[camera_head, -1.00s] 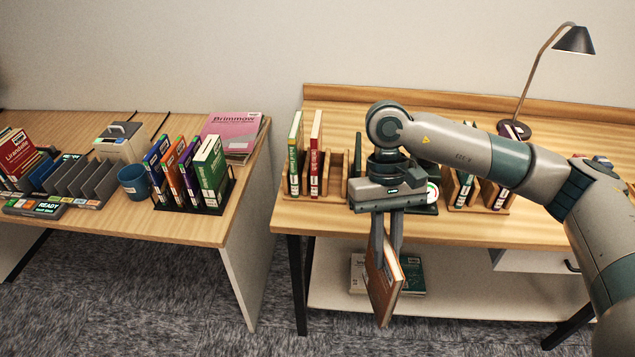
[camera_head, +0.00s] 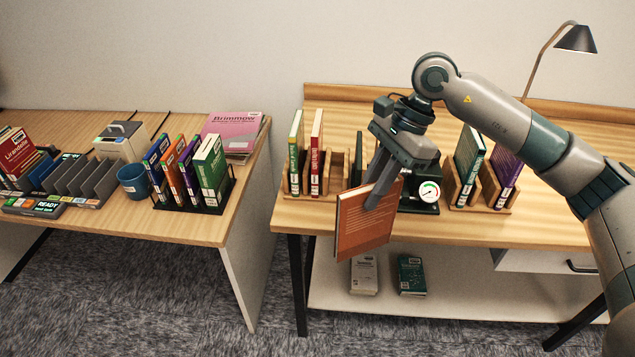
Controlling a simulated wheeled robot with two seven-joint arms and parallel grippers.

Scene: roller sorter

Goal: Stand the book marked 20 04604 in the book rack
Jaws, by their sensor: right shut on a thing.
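My right gripper (camera_head: 377,194) is shut on a brown-orange book (camera_head: 360,225), held tilted in front of the right desk's front edge. Its label cannot be read here. A wooden book rack (camera_head: 337,172) stands on the right desk, left of the gripper. A second wooden rack (camera_head: 457,192) to the right holds a dark green book (camera_head: 470,155) and a purple book (camera_head: 504,172). My left gripper is not in view.
A device with a round dial (camera_head: 428,192) stands between the racks. A lamp (camera_head: 575,39) stands at the back right. Two books (camera_head: 411,274) lie on the lower shelf. The left desk (camera_head: 190,228) carries a black rack of books, a blue cup (camera_head: 133,182) and grey dividers.

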